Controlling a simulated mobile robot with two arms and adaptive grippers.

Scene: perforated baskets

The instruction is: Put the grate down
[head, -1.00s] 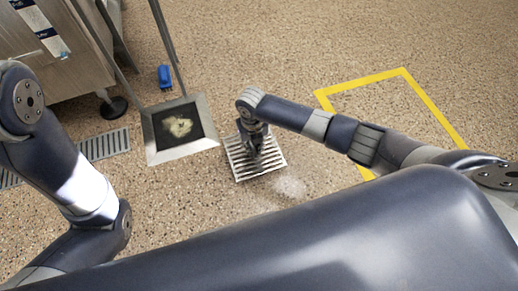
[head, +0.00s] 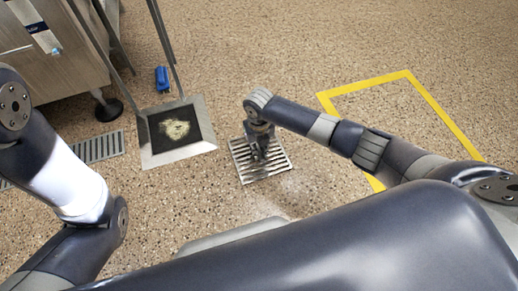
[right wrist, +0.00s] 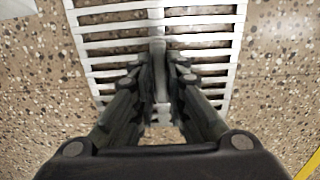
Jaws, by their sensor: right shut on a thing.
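The grate (head: 277,168) is a square metal piece with parallel slots, low over or on the speckled floor in the head view; I cannot tell whether it touches the floor. It also fills the upper middle of the right wrist view (right wrist: 205,28). My right gripper (head: 259,157) is above it, shut on its middle bar; the fingers (right wrist: 161,75) hide part of that bar. My left arm is at the left edge of the head view, but its gripper is out of the picture.
A square floor opening with a metal frame (head: 190,152) and a pale patch inside lies left of the grate. A slotted floor drain (head: 100,146), a blue object (head: 162,79) and a steel cabinet (head: 50,60) are further left. A yellow outline (head: 440,112) marks bare floor at right.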

